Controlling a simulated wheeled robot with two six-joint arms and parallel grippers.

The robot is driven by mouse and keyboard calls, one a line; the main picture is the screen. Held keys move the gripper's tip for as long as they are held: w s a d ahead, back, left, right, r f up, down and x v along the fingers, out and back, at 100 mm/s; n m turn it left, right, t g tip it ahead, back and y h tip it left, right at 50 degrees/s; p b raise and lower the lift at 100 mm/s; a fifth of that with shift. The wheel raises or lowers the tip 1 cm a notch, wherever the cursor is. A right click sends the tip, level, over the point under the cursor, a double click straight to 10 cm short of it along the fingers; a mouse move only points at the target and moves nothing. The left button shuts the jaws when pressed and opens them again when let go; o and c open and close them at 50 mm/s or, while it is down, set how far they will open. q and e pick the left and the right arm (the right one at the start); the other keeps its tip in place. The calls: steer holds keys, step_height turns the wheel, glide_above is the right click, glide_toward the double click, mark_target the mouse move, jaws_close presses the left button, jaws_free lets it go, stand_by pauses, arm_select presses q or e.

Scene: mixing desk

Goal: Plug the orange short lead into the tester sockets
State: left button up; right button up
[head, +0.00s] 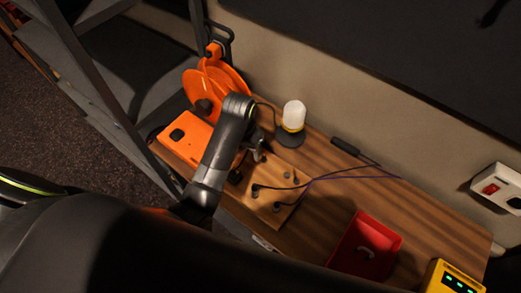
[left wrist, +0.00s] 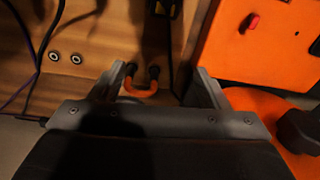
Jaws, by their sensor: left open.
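In the left wrist view a short orange lead (left wrist: 138,93) with two dark plug ends lies between the spread fingers of my left gripper (left wrist: 158,85). The fingers are open and apart from it on both sides. I cannot tell whether its ends sit in sockets. The wooden socket board (head: 283,214) lies below; two bare metal-ringed sockets (left wrist: 65,57) show left of the lead. In the head view my left gripper (head: 256,152) is over the board's far edge, and the lead is not clear there. My right gripper is not in view.
An orange box (head: 185,138) and orange reel (head: 213,88) stand left of the board. A lamp (head: 292,118) is behind. Dark and purple leads (head: 345,176) cross the desk. A red tray (head: 350,256) and yellow device (head: 452,279) are at right.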

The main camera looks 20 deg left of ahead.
arm_select(q)
steer(key=shift+m+g, duration=0.3)
steer(key=shift+m, duration=0.3)
steer(key=w+d+r, duration=0.1)
steer(key=w, duration=0.1)
steer(key=w+d+r, duration=0.1)
steer(key=d, duration=0.1)
steer(key=shift+w+d+r, duration=0.25)
steer(key=shift+w+r, duration=0.05)
steer(key=shift+w, duration=0.1)
steer(key=shift+f, duration=0.5)
steer(key=shift+f+b, duration=0.75)
steer(key=shift+f, duration=3.25)
steer(key=shift+p, duration=0.45)
steer(key=shift+p, duration=0.4)
